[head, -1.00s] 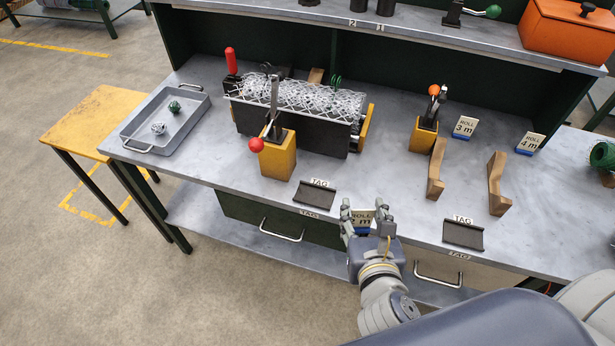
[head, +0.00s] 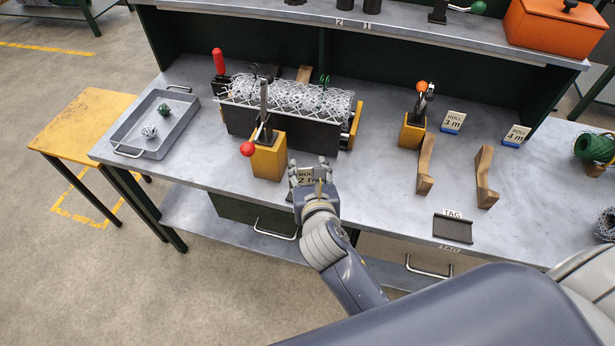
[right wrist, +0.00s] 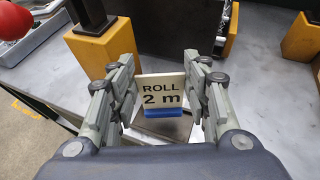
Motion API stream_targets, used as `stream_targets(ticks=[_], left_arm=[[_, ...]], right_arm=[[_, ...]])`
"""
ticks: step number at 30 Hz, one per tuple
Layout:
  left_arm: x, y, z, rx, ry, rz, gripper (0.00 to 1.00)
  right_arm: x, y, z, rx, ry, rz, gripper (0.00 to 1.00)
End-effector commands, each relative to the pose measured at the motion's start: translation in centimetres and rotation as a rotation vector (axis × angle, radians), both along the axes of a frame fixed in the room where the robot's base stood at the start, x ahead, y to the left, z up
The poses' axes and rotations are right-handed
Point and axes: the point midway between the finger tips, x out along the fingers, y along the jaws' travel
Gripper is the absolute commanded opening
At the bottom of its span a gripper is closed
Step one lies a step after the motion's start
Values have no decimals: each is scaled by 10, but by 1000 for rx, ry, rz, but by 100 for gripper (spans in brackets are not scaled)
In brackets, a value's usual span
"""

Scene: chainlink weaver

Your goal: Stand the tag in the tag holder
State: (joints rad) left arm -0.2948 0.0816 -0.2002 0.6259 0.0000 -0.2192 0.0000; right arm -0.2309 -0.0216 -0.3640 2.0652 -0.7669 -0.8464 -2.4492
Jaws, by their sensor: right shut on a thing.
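In the head view, the tag (head: 306,174) shows partly between the fingers of the right gripper (head: 307,172), at the front of the bench near the yellow clamp block. In the right wrist view, a dark tag holder (right wrist: 168,128) lies just under the tag's lower edge. I cannot tell whether the tag touches it. My left gripper is out of view.
A second tag holder (head: 453,229), empty, lies at the bench front to the right. The red-knobbed clamp on its yellow block (head: 268,158) stands close behind my gripper. Wooden cradles (head: 486,178) and tags for 3 m (head: 452,122) and 4 m (head: 516,135) stand to the right.

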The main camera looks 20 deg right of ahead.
Motion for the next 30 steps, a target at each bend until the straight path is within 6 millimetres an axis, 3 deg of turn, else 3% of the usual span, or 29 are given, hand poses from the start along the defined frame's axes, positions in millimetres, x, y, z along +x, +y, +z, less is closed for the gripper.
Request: stream_targets(ticks=[4,10,22,23,25,30], left_arm=[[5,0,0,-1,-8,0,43],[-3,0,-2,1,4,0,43],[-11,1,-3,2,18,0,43],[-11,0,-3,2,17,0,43],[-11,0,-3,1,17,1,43],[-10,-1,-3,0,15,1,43]], right_arm=[[6,1,-8,0,3,-2,28],[5,2,-34,-1,2,-1,28],[5,2,-39,0,1,1,28],[5,2,-39,-1,0,1,49],[5,2,-38,-1,0,1,64],[5,2,-38,-1,0,0,64]])
